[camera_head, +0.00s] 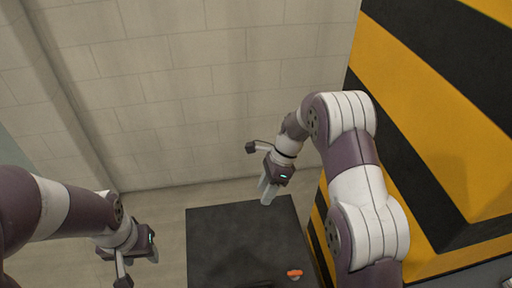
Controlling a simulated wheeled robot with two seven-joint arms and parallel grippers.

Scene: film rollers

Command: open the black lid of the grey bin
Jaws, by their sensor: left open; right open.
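A flat black square surface (225,235) lies below me at the bottom middle of the head view. It may be the black lid, but I cannot tell for sure, and no grey bin walls show. My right gripper (267,192) is open and empty, pointing down above the far right edge of the black surface. My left gripper (125,268) is open and empty, left of the black surface near the bottom edge of the view. The near part of the black surface is cut off by the frame.
A small orange object (294,273) shows at the bottom, by the right side of the black surface. A pale block wall (180,90) stands behind. A yellow and black striped structure (430,110) rises close on the right, beside my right arm.

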